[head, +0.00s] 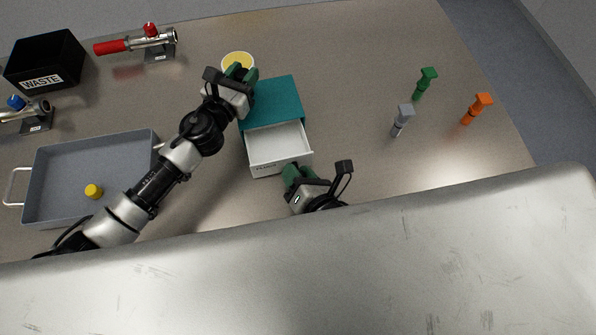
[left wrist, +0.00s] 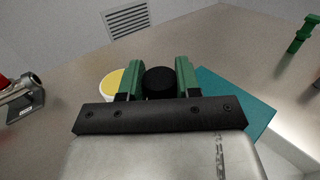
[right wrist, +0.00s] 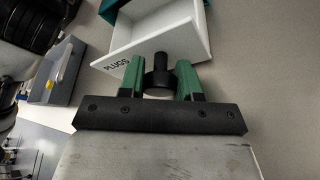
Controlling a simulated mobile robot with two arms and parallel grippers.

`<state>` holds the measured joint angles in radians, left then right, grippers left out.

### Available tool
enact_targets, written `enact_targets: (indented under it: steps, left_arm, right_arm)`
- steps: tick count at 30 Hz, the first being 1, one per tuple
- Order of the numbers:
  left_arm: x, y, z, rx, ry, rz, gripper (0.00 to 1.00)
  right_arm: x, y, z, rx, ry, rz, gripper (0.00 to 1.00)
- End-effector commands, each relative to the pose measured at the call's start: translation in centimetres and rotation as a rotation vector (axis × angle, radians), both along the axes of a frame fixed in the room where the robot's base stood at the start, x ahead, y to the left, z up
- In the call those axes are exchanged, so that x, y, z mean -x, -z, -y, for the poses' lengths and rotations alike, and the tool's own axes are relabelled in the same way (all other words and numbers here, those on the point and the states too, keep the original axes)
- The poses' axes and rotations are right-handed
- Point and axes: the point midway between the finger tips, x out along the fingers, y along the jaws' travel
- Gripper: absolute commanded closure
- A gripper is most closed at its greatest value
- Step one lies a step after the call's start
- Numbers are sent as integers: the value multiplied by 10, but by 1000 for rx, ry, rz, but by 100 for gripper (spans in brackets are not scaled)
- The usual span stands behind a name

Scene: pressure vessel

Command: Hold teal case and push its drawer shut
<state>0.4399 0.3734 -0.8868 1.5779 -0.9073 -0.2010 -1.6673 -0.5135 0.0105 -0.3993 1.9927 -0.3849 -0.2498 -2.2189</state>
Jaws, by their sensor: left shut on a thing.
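The teal case (head: 272,99) stands on the table with its white drawer (head: 277,145) pulled out toward me. The case also shows in the left wrist view (left wrist: 238,100). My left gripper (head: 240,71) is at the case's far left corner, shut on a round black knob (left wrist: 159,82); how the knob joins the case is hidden. My right gripper (head: 293,172) is at the drawer's front. In the right wrist view a black stemmed knob (right wrist: 160,76) stands between its fingers, before the front labelled PLUGS (right wrist: 160,45). Whether the fingers grip it is unclear.
A yellow-topped round container (head: 237,58) is close to my left gripper. A grey tray (head: 90,150) holds a yellow piece (head: 93,191). Green (head: 425,83), grey (head: 402,118) and orange (head: 476,108) pegs stand at right. A black WASTE bin (head: 45,60) is far left.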

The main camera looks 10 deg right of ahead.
Motion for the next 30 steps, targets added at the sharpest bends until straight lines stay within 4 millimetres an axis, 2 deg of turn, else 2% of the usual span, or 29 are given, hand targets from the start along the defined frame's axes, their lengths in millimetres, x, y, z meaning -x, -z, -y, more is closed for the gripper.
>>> enact_targets:
  steps: [1, 2, 8, 11, 18, 21, 30]
  left_arm:
    - [0, 0, 0, 0, 0, 0, 100]
    - [0, 0, 0, 0, 0, 0, 100]
    - [0, 0, 0, 0, 0, 0, 100]
    - [0, 0, 0, 0, 1, 0, 100]
    - [0, 0, 1, 1, 2, 0, 100]
    - [1, 0, 1, 1, 2, 0, 100]
    - [1, 0, 2, 2, 5, -2, 100]
  right_arm:
    - [0, 0, 0, 0, 0, 0, 96]
    - [0, 0, 0, 0, 0, 0, 100]
    - [-5, 0, 0, 1, -1, 2, 100]
    - [-20, -1, -1, 2, -4, 6, 100]
    - [-70, 0, -4, 4, -4, 5, 100]
    - [-83, 0, -6, 1, -3, 3, 100]
    - [-91, 0, -5, 1, 2, -2, 100]
